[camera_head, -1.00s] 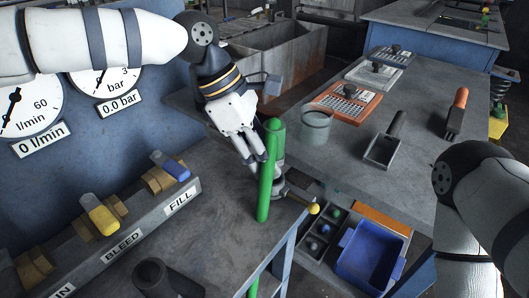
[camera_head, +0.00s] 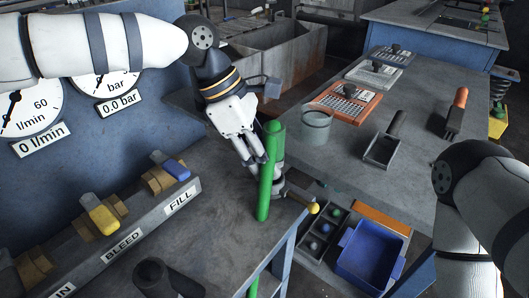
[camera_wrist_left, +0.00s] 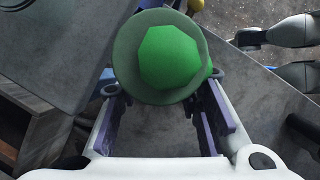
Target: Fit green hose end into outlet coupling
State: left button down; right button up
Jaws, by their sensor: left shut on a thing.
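The green hose (camera_head: 265,190) stands nearly upright at the bench's right edge, and a green length also shows below the edge. My left gripper (camera_head: 256,158) is shut on the green hose near its upper end. In the left wrist view the green hose end (camera_wrist_left: 172,58) lies between the two finger pads, with a grey-green round rim about it. A grey metal fitting (camera_head: 279,183) sits just behind the hose, partly hidden by it; I cannot tell whether it is the outlet coupling or whether the hose touches it.
A yellow-knobbed lever (camera_head: 313,208) is by the fitting. A dark cylinder (camera_head: 153,276) stands at the bench's front. The valve row (camera_head: 105,218) lines the left. The right table (camera_head: 420,165) holds a jar (camera_head: 316,127) and a scoop (camera_head: 383,149). A blue bin (camera_head: 370,255) sits below.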

pick_arm(q)
jog(key=shift+s+f, duration=0.1)
jog(key=shift+f, duration=1)
jog(key=c, duration=1.1)
grip_release()
jog(key=shift+o, duration=0.2)
